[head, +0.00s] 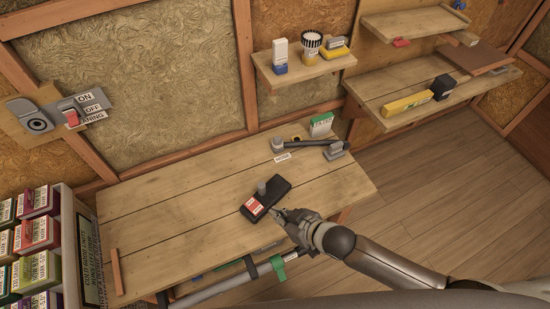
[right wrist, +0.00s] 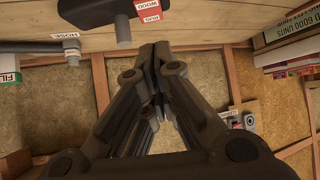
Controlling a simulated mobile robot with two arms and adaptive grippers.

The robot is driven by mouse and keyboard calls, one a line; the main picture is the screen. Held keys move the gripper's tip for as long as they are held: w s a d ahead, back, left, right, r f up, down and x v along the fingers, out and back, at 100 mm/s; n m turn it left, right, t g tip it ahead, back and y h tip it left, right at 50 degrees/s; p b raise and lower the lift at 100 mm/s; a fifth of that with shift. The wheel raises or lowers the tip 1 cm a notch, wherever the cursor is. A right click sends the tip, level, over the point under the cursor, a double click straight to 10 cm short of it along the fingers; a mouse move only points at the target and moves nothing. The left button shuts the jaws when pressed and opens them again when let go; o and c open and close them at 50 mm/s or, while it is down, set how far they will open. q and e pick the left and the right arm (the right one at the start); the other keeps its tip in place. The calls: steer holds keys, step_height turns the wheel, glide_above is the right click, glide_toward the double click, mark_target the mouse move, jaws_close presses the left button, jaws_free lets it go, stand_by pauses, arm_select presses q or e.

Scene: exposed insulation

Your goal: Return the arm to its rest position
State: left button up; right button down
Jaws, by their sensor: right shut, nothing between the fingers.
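My right arm (head: 385,262) reaches in from the lower right in the head view. Its gripper (head: 277,213) is shut and empty, over the workbench beside a black floor nozzle with a red and white label (head: 256,207). The right wrist view shows the shut fingers (right wrist: 158,50) meeting in the middle, with nothing between them. The nozzle, labelled RUG and WOOD, also shows at the top of that view (right wrist: 98,12), apart from the fingers. My left gripper is not in view.
The wooden workbench (head: 160,215) is mostly bare on its left. A dark tube with grey ends (head: 308,143) lies at its back right. A rack of boxes (head: 36,233) stands left. Wall shelves (head: 375,100) hold small items. A long grey pipe (head: 235,284) is below the bench front.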

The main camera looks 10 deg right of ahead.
steer(key=s+d+f+m+g+h, duration=0.1)
steer(key=s+d+f+m+h, duration=0.2)
steer(key=d+f, duration=0.6)
steer(key=s+d+f+m+g+h, duration=0.15)
steer(key=s+d+f, duration=0.4)
steer(key=f, duration=0.85)
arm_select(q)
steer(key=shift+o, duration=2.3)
arm_select(e)
steer(key=s+d+f+g, duration=0.1)
steer(key=s+f, duration=0.2)
steer(key=s, duration=0.5)
steer(key=s+d+f+g+h, duration=0.1)
steer(key=s+f+g, duration=0.1)
steer(key=s, duration=0.5)
steer(key=s+d+f+m+g+h, duration=0.1)
steer(key=s+f, duration=0.3)
steer(key=s, duration=0.4)
steer(key=shift+s+d+f, duration=0.15)
steer(key=shift+s+f, duration=0.15)
steer(key=shift+f, duration=0.05)
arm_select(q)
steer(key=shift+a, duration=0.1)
